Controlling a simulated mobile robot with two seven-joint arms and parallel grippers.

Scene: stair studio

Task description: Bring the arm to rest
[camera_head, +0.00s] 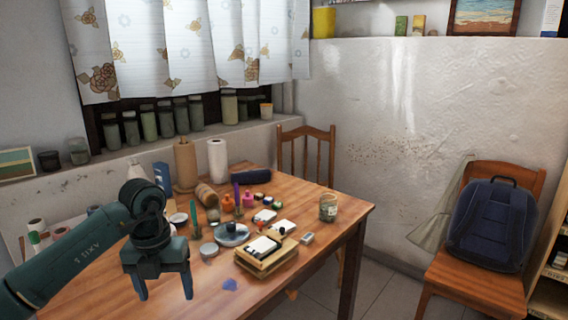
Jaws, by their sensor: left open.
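My left gripper (163,288) hangs at the end of my left arm, which comes in from the lower left. Its two blue fingers point down and stand apart, with nothing between them. It is above the near left part of the wooden table (205,293), left of a small blue patch (230,284) on the tabletop. The height of the fingertips over the table is hard to tell. My right gripper does not show.
A stack of books (266,255), a blue dish (231,234), a glass jar (328,207), a paper roll (217,161) and small bottles crowd the table. A wooden chair (306,151) stands behind it. A backpack (493,225) rests on another chair at right.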

